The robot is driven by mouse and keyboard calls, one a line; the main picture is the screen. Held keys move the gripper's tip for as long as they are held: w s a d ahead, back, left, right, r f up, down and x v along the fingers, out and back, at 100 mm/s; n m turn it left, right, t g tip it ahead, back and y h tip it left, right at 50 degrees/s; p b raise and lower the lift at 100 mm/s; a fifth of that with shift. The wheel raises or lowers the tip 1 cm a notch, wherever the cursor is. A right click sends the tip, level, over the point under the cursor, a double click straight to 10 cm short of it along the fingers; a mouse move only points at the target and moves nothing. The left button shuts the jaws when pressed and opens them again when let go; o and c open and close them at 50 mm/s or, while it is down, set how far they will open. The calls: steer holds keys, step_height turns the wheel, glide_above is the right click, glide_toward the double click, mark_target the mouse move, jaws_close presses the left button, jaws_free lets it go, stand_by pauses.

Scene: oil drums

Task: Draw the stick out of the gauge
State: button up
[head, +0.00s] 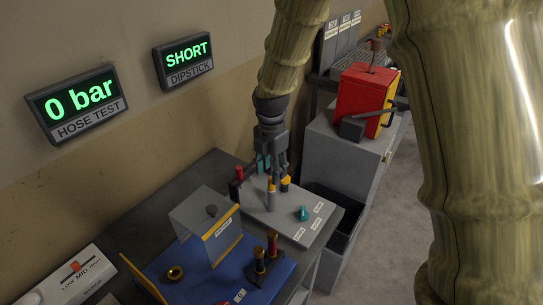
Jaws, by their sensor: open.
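My gripper (275,178) points down over a pale grey panel (288,226) on the bench, with its fingers apart. Below it a small grey post (271,202) stands on the panel, close under the fingers; I cannot tell whether they touch it. Which of these is the gauge and which the stick is not clear. A wall display (183,60) reads SHORT, DIPSTICK.
The blue mat (190,283) holds a brass ring (175,273) and dark posts (265,260). A red box (362,92) stands behind. Another display (75,104) reads 0 bar.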

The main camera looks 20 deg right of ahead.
mark_target(271, 191)
steer(key=shift+s+f+p, duration=0.1)
steer(key=shift+f+p, duration=0.35)
steer(key=shift+f, duration=1.8)
steer(key=shift+c, duration=0.4)
jaws_close()
